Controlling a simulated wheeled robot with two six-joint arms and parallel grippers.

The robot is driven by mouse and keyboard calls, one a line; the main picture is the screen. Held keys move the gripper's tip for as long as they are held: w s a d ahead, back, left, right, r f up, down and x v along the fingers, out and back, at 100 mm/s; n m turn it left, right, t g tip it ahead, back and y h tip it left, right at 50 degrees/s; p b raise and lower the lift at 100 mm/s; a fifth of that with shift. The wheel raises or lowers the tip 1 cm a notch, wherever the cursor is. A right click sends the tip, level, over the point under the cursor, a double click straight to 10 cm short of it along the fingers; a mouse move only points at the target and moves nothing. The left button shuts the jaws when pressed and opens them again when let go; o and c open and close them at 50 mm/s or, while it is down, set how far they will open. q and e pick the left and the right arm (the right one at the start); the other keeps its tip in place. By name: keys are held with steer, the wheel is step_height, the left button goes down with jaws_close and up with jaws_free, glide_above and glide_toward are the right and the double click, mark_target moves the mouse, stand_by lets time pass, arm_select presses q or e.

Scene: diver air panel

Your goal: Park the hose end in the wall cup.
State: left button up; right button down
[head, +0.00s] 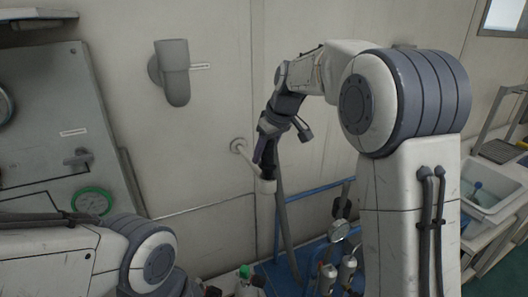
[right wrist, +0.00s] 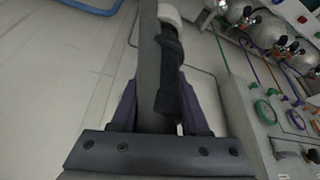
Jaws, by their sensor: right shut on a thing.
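The white wall cup (head: 265,186) stands out from the wall on a short white arm. My right gripper (head: 268,150) is just above it, shut on the dark hose end (head: 267,171). The hose end points down, its tip at the cup's mouth; I cannot tell how deep it sits. In the right wrist view the hose end (right wrist: 170,65) reaches the white cup rim (right wrist: 169,13), and its tip is hidden there. The grey hose (head: 287,240) hangs down beside the cup. My left gripper is not in view; only its arm shows at lower left.
A grey wall fixture (head: 174,75) is up to the left. Gauges and cylinders stand below by a blue frame (head: 310,188). A sink (head: 490,188) is at right. The wall around the cup is clear.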

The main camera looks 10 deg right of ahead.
mark_target(273, 142)
steer(key=shift+f+b, duration=1.3)
steer(key=shift+f, duration=0.45)
steer(key=shift+c, duration=1.6)
jaws_free()
steer(key=shift+r, duration=0.15)
steer(key=b+v, duration=0.1)
steer(key=v, duration=0.9)
steer(key=shift+s+r, duration=0.1)
steer(key=shift+r, duration=0.1)
